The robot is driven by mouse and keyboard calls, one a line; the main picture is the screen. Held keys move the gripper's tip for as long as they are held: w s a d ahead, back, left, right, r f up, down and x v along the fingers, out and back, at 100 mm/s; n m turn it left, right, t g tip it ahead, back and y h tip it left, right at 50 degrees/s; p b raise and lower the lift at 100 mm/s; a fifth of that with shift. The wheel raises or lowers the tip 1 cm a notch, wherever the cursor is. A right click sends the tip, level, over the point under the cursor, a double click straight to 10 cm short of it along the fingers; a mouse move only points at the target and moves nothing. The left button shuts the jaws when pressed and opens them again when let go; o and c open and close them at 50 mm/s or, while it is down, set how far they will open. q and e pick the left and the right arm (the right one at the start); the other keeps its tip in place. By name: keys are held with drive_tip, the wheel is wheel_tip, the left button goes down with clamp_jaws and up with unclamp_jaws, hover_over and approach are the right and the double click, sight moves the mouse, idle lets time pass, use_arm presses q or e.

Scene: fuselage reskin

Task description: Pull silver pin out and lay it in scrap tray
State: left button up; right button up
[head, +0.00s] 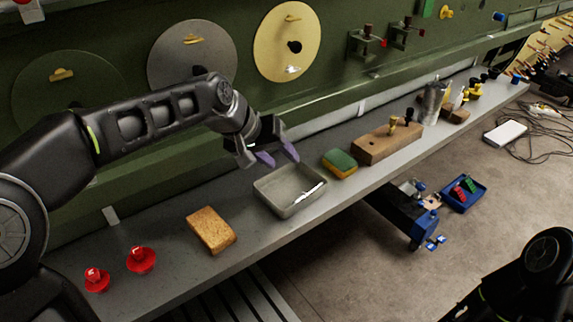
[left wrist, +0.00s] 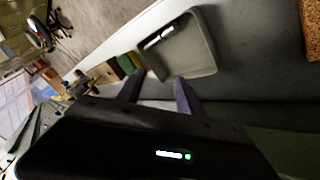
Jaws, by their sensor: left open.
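The grey scrap tray (head: 268,199) sits on the grey bench ledge below the discs. A slim silver piece (head: 310,192), which looks like the silver pin, lies in the tray towards its right side. My left gripper (head: 278,156) is open with purple fingertips, above the tray's back edge and apart from the piece. In the left wrist view the tray (left wrist: 203,42) and the silver piece (left wrist: 158,38) lie beyond the open fingertips (left wrist: 158,92). A small silver fitting (head: 292,69) shows on the gold disc (head: 272,40). My right gripper is out of view.
A tan block (head: 211,230) and two red knobbed pieces (head: 141,260) are left of the tray. A green-yellow sponge (head: 339,163) and a wooden block (head: 388,144) are to its right. The green panel (head: 120,40) rises behind the ledge.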

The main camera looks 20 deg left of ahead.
use_arm(q)
drive_tip(key=v, duration=0.3)
drive_tip(key=shift+f, duration=0.1)
idle(0.8)
